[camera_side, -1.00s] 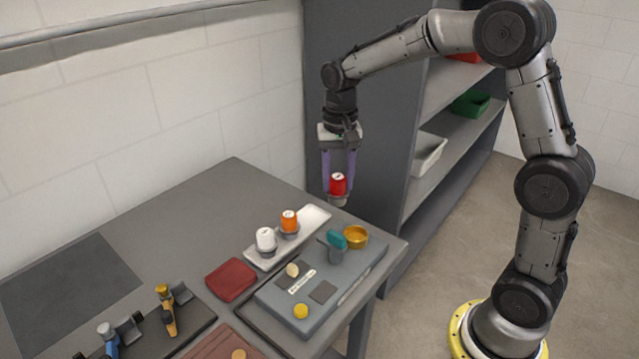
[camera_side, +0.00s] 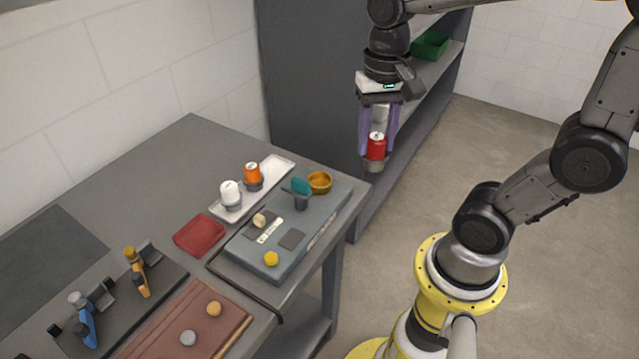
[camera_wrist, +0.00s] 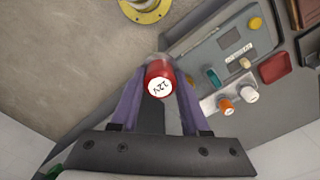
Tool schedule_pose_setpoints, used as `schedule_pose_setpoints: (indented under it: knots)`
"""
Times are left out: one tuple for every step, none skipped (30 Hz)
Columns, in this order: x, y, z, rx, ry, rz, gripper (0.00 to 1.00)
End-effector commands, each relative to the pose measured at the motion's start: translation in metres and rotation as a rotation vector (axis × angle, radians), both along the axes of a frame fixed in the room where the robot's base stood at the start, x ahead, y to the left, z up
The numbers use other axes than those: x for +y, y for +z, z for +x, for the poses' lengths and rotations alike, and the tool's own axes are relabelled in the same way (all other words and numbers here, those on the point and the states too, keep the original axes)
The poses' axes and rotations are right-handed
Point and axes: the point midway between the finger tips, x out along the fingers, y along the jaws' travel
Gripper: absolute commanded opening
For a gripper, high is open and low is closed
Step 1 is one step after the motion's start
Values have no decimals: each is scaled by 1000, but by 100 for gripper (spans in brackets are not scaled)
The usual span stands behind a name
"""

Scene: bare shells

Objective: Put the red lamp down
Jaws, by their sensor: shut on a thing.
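The red lamp (camera_side: 377,146) has a red cap above a grey base. It is held upright between the purple fingers of my gripper (camera_side: 378,150), off the table's right end, in the air. In the wrist view the red lamp (camera_wrist: 159,80) shows its white top marked "12V" between the fingers of my gripper (camera_wrist: 160,88). A white tray (camera_side: 273,172) on the table carries an orange lamp (camera_side: 252,174) and a white lamp (camera_side: 230,194) side by side. The tray's far end, beyond the orange lamp, is bare.
A grey panel box (camera_side: 310,223) stands in front of the tray, with a teal-topped part (camera_side: 301,188), a yellow button (camera_side: 271,258) and an orange bowl (camera_side: 319,182). A dark red mat (camera_side: 199,235) lies left of it. Shelving with a green bin (camera_side: 430,45) stands behind.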

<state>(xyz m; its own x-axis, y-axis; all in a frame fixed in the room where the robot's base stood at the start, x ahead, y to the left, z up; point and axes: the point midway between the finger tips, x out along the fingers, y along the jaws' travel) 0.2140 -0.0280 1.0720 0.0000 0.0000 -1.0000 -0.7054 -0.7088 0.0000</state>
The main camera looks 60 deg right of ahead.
Motion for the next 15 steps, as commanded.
schedule_pose_setpoints:
  knots:
    - [1,3,-6,-4,-1,-1,0]
    - [1,4,-8,-4,-1,0,0]
    - [1,5,-11,-2,-2,-1,0]
    - [1,6,-11,-1,-2,0,0]
    - [1,7,-10,0,-2,0,0]
    - [0,6,-7,1,-2,0,0]
    - [0,5,-3,4,-2,1,0]
    - [-1,3,2,5,-3,1,0]
    - [-2,-1,9,6,-3,1,0]
    - [-3,-4,16,7,-3,1,0]
    - [-4,-6,23,6,-3,1,0]
    - [-5,-11,32,6,-3,1,0]
    - [-6,-14,39,6,-3,1,0]
    - [-7,-17,45,5,-3,1,0]
    - [-8,-21,54,6,-3,1,0]
